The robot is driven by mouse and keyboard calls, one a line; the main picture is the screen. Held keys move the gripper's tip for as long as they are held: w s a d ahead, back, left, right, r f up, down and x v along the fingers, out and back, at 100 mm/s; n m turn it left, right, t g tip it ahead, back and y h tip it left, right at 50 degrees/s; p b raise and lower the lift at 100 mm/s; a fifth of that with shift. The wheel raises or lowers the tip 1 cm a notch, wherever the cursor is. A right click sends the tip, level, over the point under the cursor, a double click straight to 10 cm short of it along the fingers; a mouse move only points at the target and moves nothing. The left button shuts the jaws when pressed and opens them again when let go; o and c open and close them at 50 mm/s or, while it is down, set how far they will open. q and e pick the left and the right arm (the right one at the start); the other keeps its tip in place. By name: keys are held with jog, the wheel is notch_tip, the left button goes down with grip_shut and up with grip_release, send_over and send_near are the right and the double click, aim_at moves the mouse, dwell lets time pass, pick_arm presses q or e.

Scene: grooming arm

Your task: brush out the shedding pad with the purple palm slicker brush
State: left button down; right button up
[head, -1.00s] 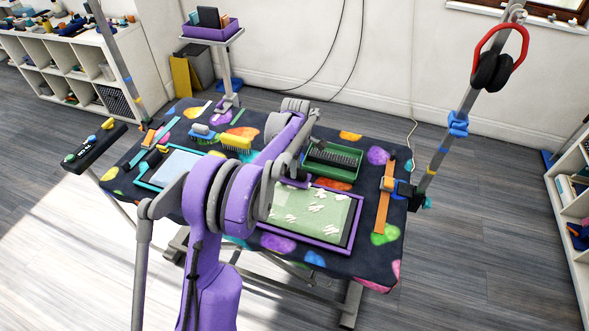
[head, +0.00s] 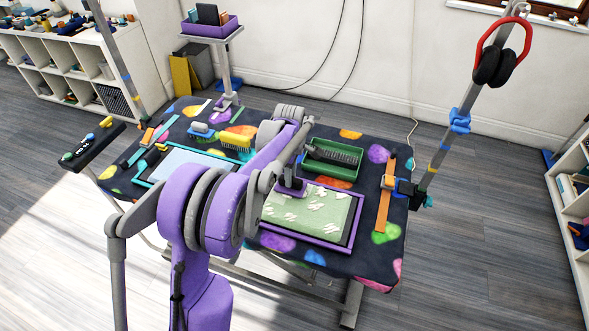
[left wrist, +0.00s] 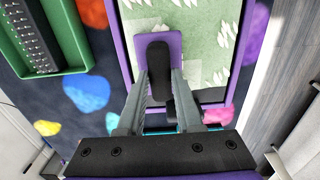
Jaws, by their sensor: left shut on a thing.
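The purple palm slicker brush (head: 291,189) has a purple plate and a black handle. In the left wrist view the brush (left wrist: 174,41) is between the fingers of my left gripper (left wrist: 161,78), which is shut on its black handle. In the head view my left gripper (head: 290,178) is over the far left part of the shedding pad (head: 325,216). The pad is pale green with several white tufts on it and lies in a purple-rimmed frame. I cannot tell whether the bristles touch the pad. My right gripper is not in view.
A green tray (head: 319,171) holding a dark bristled tool stands behind the pad. A yellow brush (head: 236,141) and a pale blue mat (head: 193,166) lie to the left. An orange strap (head: 384,205) and an upright post (head: 447,130) are at the right edge.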

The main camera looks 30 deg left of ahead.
pick_arm(q)
jog(key=shift+s+d, duration=0.25)
jog(key=shift+s, duration=0.7)
jog(key=shift+s+d, duration=0.2)
jog(key=shift+s, duration=0.7)
jog(key=shift+s, duration=0.3)
jog(key=s, duration=0.2)
jog(key=s+d, duration=0.1)
jog(key=s, duration=0.2)
jog(key=s+b, duration=0.1)
jog(key=s, duration=0.1)
jog(key=shift+s+d, duration=0.2)
jog(key=shift+d, duration=0.2)
jog(key=shift+w+d, duration=0.1)
jog(key=d, duration=0.3)
jog(key=w+d, duration=0.1)
jog(key=d, duration=0.2)
jog(key=shift+w+d, duration=0.1)
jog(key=shift+w, duration=0.1)
